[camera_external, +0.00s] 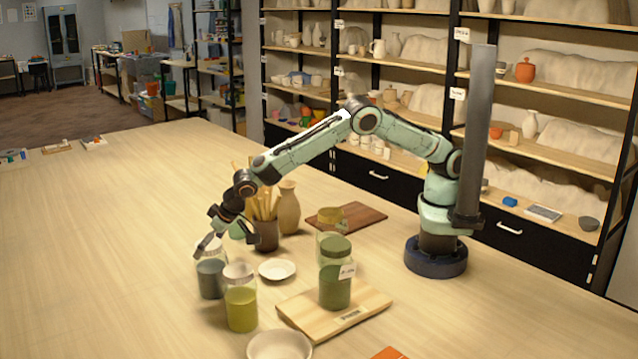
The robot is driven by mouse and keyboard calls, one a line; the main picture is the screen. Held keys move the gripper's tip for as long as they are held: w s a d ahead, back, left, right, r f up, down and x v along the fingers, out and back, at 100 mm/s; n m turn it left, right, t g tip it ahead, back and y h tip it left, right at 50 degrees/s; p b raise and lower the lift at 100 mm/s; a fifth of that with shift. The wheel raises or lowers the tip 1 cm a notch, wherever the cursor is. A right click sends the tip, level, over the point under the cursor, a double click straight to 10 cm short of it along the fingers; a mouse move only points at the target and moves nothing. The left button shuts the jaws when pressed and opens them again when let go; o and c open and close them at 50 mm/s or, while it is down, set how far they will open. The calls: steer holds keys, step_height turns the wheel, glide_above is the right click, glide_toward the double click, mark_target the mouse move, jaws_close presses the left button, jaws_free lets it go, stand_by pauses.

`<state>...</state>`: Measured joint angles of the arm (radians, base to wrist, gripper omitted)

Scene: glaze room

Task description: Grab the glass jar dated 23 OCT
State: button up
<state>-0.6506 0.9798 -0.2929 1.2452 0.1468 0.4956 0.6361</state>
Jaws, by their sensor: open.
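Several glass jars stand on the table, and I cannot read a 23 OCT date on any of them. A jar with grey-blue contents (210,280) stands at the left. A jar with yellow-green contents and a pale top (241,308) stands in front of it. A green-lidded jar with green contents (335,287) stands upright on a light wooden board and bears a small white tag, too small to read. My gripper (222,242) is open and empty, just above the grey-blue jar and partly in front of its top.
A dark pot of brushes (266,235) and a tan vase (288,208) stand behind the jars. A small white dish (277,270), a white bowl (279,347) and the light board (370,303) lie close by. A dark board (365,217) lies behind.

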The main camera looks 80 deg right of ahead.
steer(key=c, duration=1.4)
steer(key=shift+o, duration=0.2)
steer(key=shift+w, duration=0.1)
